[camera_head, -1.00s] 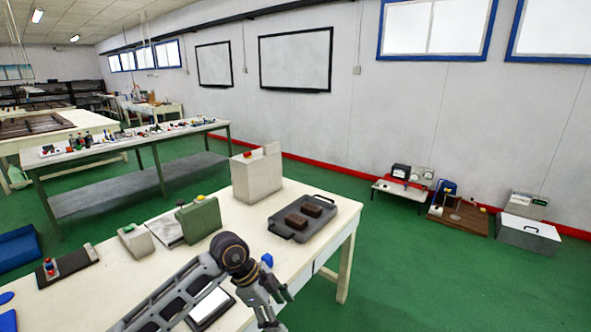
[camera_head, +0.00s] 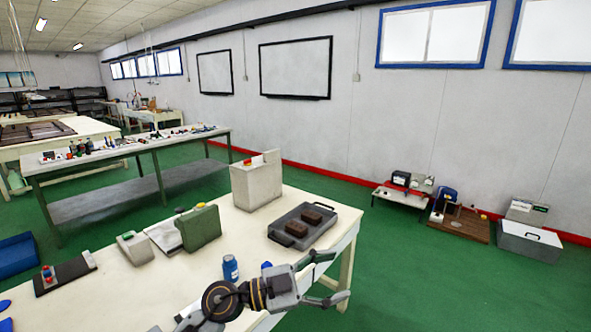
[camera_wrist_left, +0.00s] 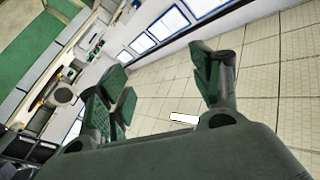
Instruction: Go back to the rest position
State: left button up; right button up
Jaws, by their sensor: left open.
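My left gripper (camera_head: 327,277) is at the near right edge of the bench, pointing right, with its two fingers spread apart and nothing between them. In the left wrist view the same fingers (camera_wrist_left: 160,92) stand wide apart, with only the room's ceiling, windows and wall behind them. My right gripper is not in view.
The cream bench (camera_head: 110,295) carries a grey tray (camera_head: 272,234) with two brown blocks, a grey box (camera_head: 256,182), a green box (camera_head: 200,228) and a blue bottle (camera_head: 231,268).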

pick_arm(q)
jog(key=w+a+r+n+t+y, duration=0.2)
jog(key=w+a+n+t+y, duration=0.2)
jog(key=a+n+t, duration=0.35)
jog(key=w+a+r+n+t+y, duration=0.2)
jog(key=w+a+n+t+y, duration=0.2)
jog(key=a+n+t, duration=0.4)
jog(key=s+a+f+n+g+y, duration=0.2)
jog(key=a+f+n+g+y, duration=0.35)
jog(key=a+f+y, duration=0.85)
jog(key=s+f+m+g+h, duration=0.1)
jog(key=s+f+g+h, duration=0.2)
jog(key=s+f+g, duration=1.25)
jog(key=s+f+t, duration=0.1)
jog(key=s+f, duration=0.2)
jog(key=f, duration=0.9)
jog(key=s+f+t, duration=0.2)
jog(key=s+f, duration=0.1)
jog(key=f, duration=1)
jog(key=s+f+t, duration=0.1)
jog(key=s+f, duration=0.2)
jog(key=f, duration=0.9)
jog(key=s+a+f, duration=0.3)
jog(key=s+f, duration=0.7)
jog(key=s, duration=0.1)
jog(key=s+a+f+m+g, duration=0.1)
jog(key=s+a+f, duration=0.1)
jog(key=s+f, duration=0.8)
jog(key=shift+s+a, duration=0.35)
jog(key=shift+a, duration=0.05)
